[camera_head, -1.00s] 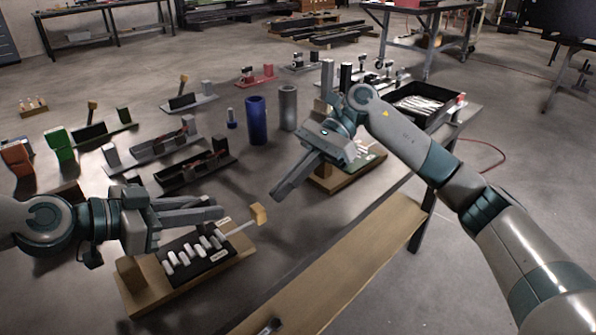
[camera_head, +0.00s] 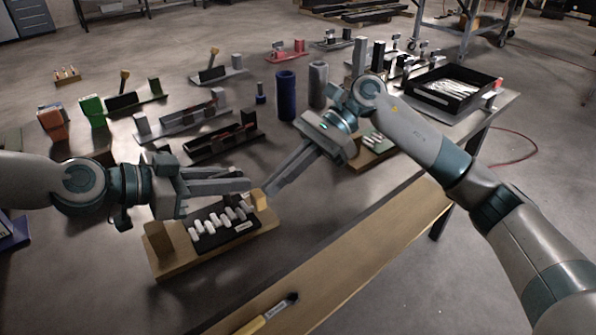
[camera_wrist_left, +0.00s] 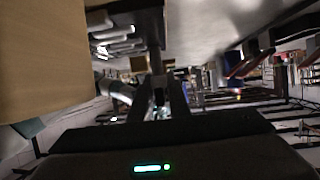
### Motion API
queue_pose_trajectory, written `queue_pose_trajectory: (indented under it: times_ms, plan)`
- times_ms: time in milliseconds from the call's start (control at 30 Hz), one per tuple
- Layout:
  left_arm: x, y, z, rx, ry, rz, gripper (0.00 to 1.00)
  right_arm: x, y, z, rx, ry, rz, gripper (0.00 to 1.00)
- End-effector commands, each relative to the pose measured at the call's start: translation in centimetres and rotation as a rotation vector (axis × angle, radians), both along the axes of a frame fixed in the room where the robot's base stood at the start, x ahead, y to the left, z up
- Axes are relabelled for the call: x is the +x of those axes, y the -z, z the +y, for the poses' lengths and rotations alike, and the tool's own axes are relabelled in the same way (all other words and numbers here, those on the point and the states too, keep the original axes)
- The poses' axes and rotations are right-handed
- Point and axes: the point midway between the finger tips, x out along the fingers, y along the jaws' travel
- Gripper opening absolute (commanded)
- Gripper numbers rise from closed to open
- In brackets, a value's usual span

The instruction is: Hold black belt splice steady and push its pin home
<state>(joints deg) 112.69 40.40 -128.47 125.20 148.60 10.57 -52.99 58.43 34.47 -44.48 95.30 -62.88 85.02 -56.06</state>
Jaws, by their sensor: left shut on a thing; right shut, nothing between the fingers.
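The black belt splice (camera_head: 213,241) lies on a wooden fixture (camera_head: 185,264) with white knuckles in a row along it. Its pin has a yellow block-shaped head (camera_head: 259,199) close to the splice's right end; no clear length of rod shows between. My left gripper (camera_head: 248,185) is shut at the splice's far edge, apparently on the black splice, though the contact is hidden. In the left wrist view, its fingers (camera_wrist_left: 158,85) reach to the splice's dark edge (camera_wrist_left: 153,25). My right gripper (camera_head: 270,190) is shut and empty, its tips against or just beside the pin head.
A blue cylinder (camera_head: 286,95) and a grey cylinder (camera_head: 318,85) stand behind. Several other fixtures, one with a green block (camera_head: 92,110), fill the back left. A black tray (camera_head: 452,92) sits at the right. A yellow-handled tool (camera_head: 268,315) lies on the wooden front strip.

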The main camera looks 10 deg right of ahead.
Motion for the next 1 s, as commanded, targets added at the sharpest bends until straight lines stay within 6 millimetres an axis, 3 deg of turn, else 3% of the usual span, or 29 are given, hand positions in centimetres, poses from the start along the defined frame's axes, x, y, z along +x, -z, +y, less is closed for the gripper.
queue_pose_trajectory:
  times_ms: [100,567,1000]
  plan:
    - [0.0,0.0,0.0,-0.001,0.0,0.0,0.0,-0.4,0.0,0.8,0.001,0.001,0.001,0.0]
    - [-0.1,-0.1,-0.2,-0.001,0.003,0.0,0.0,-0.3,-0.2,0.6,0.002,-0.002,0.002,0.0]
    - [0.0,-0.1,0.0,-0.001,0.0,0.0,0.0,1.8,-3.2,-4.3,-0.001,0.006,0.0,0.0]
